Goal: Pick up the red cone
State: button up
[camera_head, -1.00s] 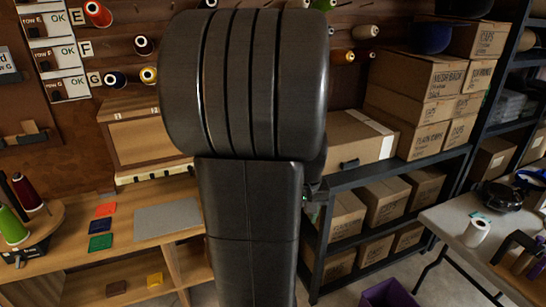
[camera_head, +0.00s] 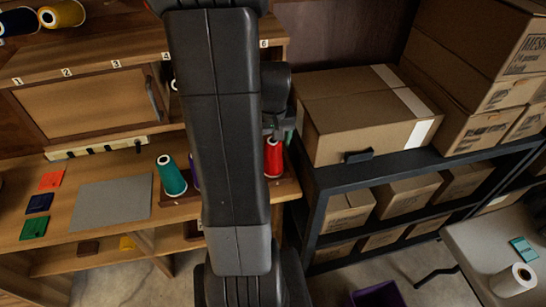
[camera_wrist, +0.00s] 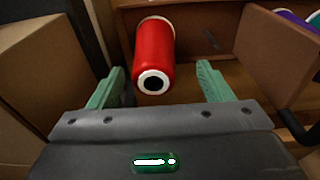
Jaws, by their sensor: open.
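The red cone (camera_wrist: 154,55) is in the upper middle of the wrist view, its narrow end with a white ring and dark hole toward the camera. In the head view the red cone (camera_head: 273,157) stands on the wooden bench, just right of my arm, which hides part of it. My gripper (camera_wrist: 160,85) is open, with one green finger on each side of the cone's near end. I see gaps between the cone and both fingers. In the head view the fingers are mostly hidden behind my arm.
A teal cone (camera_head: 171,176) stands left of my arm, with a purple cone (camera_head: 194,172) partly hidden beside it. A cardboard box (camera_head: 365,115) on a dark shelf is close on the right. A grey mat (camera_head: 110,204) and coloured tiles lie on the bench (camera_head: 72,220).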

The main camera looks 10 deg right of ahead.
jog(key=shift+f, duration=0.6)
jog(key=f, duration=0.2)
jog(key=w+f, duration=0.1)
jog(key=f, duration=0.1)
jog(key=shift+d, duration=0.4)
jog(key=shift+w+f, duration=0.15)
jog(key=shift+f, duration=0.4)
jog(key=c, duration=1.2)
jog(key=shift+r, duration=5.05)
